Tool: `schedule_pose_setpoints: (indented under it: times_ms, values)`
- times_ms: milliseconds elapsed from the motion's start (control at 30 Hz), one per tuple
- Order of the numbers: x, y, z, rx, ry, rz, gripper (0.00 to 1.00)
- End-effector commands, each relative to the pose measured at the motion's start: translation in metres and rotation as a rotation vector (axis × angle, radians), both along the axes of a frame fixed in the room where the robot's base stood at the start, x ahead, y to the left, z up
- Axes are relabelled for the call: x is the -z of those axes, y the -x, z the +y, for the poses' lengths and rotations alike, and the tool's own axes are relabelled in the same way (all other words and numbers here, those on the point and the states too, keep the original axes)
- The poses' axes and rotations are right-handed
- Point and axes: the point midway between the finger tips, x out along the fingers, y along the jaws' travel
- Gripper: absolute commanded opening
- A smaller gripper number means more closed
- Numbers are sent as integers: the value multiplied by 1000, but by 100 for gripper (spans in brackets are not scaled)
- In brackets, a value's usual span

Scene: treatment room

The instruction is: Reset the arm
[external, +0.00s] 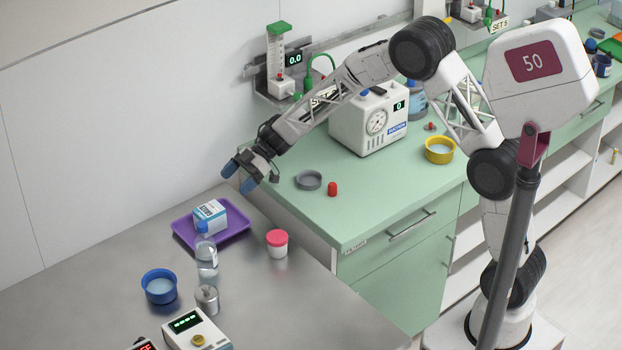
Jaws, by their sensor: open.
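My gripper (240,177) has blue fingertips and hangs in the air at the end of my outstretched arm. Its fingers are apart with nothing visible between them. It is above the area where the grey metal table (90,262) meets the green counter (373,190). In the picture it is just above a purple tray (236,230) that holds a blue and white box (209,216). I cannot tell its exact height over them.
A grey ring-shaped dish (308,180), red cap (332,189), suction unit (368,122) and yellow bowl (440,149) occupy the counter.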

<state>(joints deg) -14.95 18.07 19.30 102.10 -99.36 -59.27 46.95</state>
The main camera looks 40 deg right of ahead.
Motion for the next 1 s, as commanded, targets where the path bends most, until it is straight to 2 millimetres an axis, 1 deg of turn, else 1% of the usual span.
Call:
schedule_pose_setpoints:
  times_ms: [200,333,467,567,633,767,867,1000]
  values:
    - [-1,0,1,0,-1,-1,89]
    - [-8,1,8,2,-8,-7,89]
    - [-25,2,21,11,-26,-22,89]
    - [-44,3,32,31,-42,-41,89]
    - [-58,1,31,69,-48,-64,89]
    - [-87,-3,18,174,-47,-121,89]
    - [-111,-6,3,269,-40,-165,89]
    - [-144,-7,-23,407,-26,-220,89]
